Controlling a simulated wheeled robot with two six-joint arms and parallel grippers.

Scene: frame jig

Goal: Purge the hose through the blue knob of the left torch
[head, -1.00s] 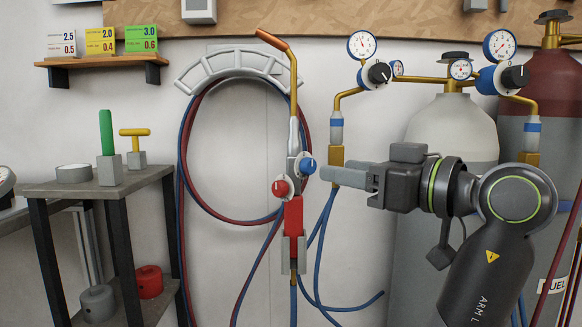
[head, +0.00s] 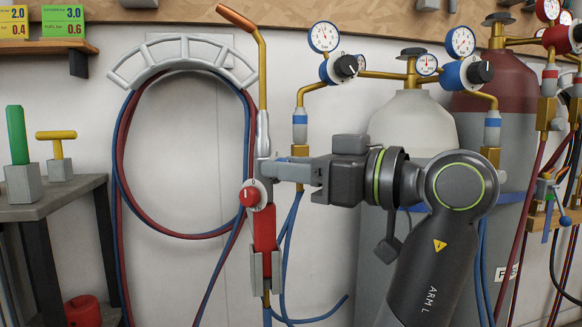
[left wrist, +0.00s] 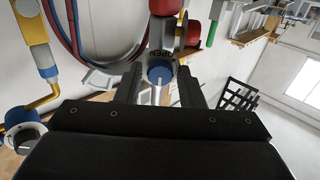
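The torch (head: 263,135) stands upright in a grey holder, with a copper tip, a grey and red handle and a red knob (head: 250,196) on its left side. My left gripper (head: 268,171) reaches the torch from the right, above the red knob. Its fingers hide the blue knob in the head view. In the left wrist view, the blue knob (left wrist: 160,74) lies between the two spread fingertips, beneath an upside-down "OPEN" label. Narrow gaps seem to show on both sides; I cannot tell whether either finger touches it. My right gripper is in neither view.
Red and blue hoses (head: 120,180) loop over a grey wall hanger (head: 185,55). Gas cylinders (head: 412,120) with regulators (head: 345,66) stand behind my left arm. A side table (head: 60,200) with a green rod (head: 17,135) is at left.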

